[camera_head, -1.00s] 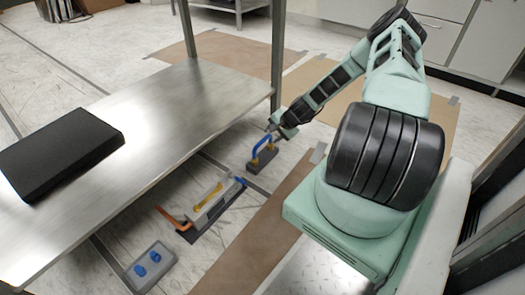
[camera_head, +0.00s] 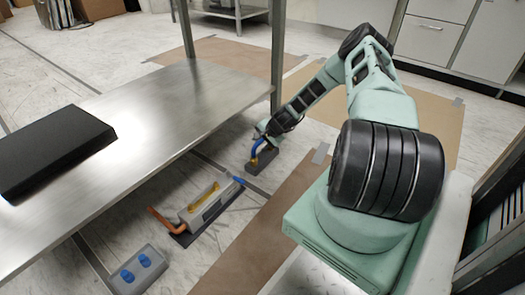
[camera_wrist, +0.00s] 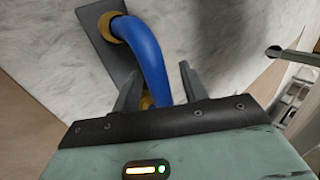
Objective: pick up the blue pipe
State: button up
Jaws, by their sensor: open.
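The blue pipe (camera_head: 257,146) is a curved tube standing on a dark grey base block (camera_head: 263,162) on the floor, beside the metal table. In the wrist view the blue pipe (camera_wrist: 150,55) rises from a yellow collar (camera_wrist: 117,26) and curves down toward my gripper (camera_wrist: 158,85). A second yellow collar (camera_wrist: 147,103) shows partly at the pipe's near end. My gripper is open, with one finger on each side of the pipe's near end. I cannot tell whether either finger touches it. In the head view my gripper (camera_head: 264,133) is at the pipe and its fingers are hard to make out.
A steel table (camera_head: 150,125) with a black slab (camera_head: 50,150) stands at left; its leg (camera_head: 277,55) is close to my arm. A grey unit (camera_head: 207,205) with an orange pipe (camera_head: 161,219) and a grey block with blue knobs (camera_head: 140,270) lie nearer. Brown sheets (camera_head: 245,240) cover some floor.

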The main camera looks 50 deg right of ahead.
grip_shut()
